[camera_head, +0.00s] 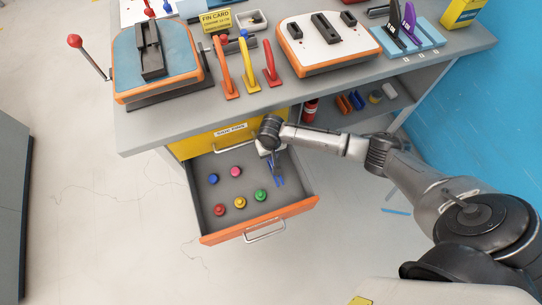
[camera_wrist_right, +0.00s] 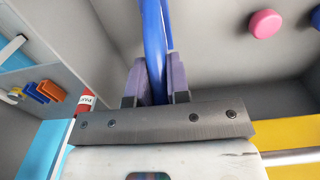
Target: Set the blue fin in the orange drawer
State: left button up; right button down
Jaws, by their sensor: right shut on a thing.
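The orange-fronted drawer (camera_head: 225,236) is pulled open below the bench, with a grey inside. My right gripper (camera_head: 273,163) reaches over the drawer's back right part. In the right wrist view its fingers (camera_wrist_right: 156,86) are shut on the blue fin (camera_wrist_right: 153,35), which sticks out beyond them. In the head view the blue fin (camera_head: 279,182) hangs down within the drawer's outline, near the right wall. I cannot tell whether it touches the drawer floor. My left gripper is not in view.
Several coloured knobs lie in the drawer, including a green knob (camera_head: 260,196) near the fin and a pink knob (camera_wrist_right: 264,24). A yellow drawer front (camera_head: 205,143) is above. The bench top (camera_head: 290,95) holds boards and fins. An open shelf (camera_head: 345,118) is at right.

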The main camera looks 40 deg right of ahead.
notch_tip(320, 180, down, 2)
dwell(0.4)
jog(key=c, duration=1.1)
grip_release()
